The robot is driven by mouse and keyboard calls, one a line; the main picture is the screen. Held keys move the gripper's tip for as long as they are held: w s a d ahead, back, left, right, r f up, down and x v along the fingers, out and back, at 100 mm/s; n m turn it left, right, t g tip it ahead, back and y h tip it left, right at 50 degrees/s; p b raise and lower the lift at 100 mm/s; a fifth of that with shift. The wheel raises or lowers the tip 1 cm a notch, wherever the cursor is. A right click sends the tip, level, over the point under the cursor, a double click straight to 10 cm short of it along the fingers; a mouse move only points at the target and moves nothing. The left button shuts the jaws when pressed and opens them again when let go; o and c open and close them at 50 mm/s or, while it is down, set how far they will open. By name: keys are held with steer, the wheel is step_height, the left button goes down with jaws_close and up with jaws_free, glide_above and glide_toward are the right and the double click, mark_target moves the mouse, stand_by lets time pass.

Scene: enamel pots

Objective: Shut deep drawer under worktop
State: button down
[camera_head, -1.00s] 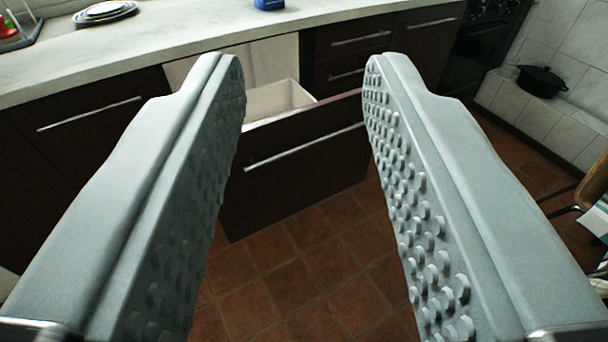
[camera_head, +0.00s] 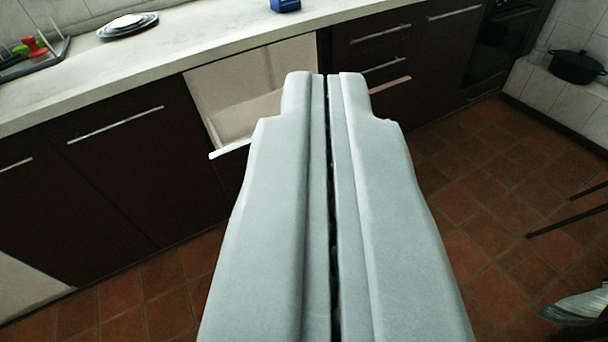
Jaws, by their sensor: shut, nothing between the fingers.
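The deep drawer (camera_head: 229,165) under the worktop (camera_head: 150,62) stands pulled out. Its pale inside shows to the left of my fingers, and a strip of its dark front shows below the rim. Most of its front and its handle are hidden behind my gripper (camera_head: 325,76). My gripper is shut and empty, its two grey fingers together in the middle of the view, pointing at the drawer. I cannot tell whether the fingertips touch the drawer.
Dark closed cabinets with bar handles flank the drawer. Plates (camera_head: 128,25), a blue object (camera_head: 285,5) and a dish rack (camera_head: 35,55) stand on the worktop. A black pot (camera_head: 577,67) sits on a tiled ledge at right. Chair legs (camera_head: 570,212) show at right; the tiled floor between is clear.

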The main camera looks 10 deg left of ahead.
steer(key=w+f+m+g+y, duration=0.2)
steer(key=w+f+m+g, duration=0.3)
steer(key=w+f+m, duration=1)
steer(key=w+f+m+g+y, duration=0.2)
steer(key=w+f+m+g, duration=0.2)
steer(key=w+f+m, duration=0.95)
steer(key=s+f+x, duration=0.1)
steer(key=x, duration=1.2)
steer(key=shift+a+f, duration=0.3)
steer(key=shift+a, duration=0.15)
steer(key=shift+m, duration=0.25)
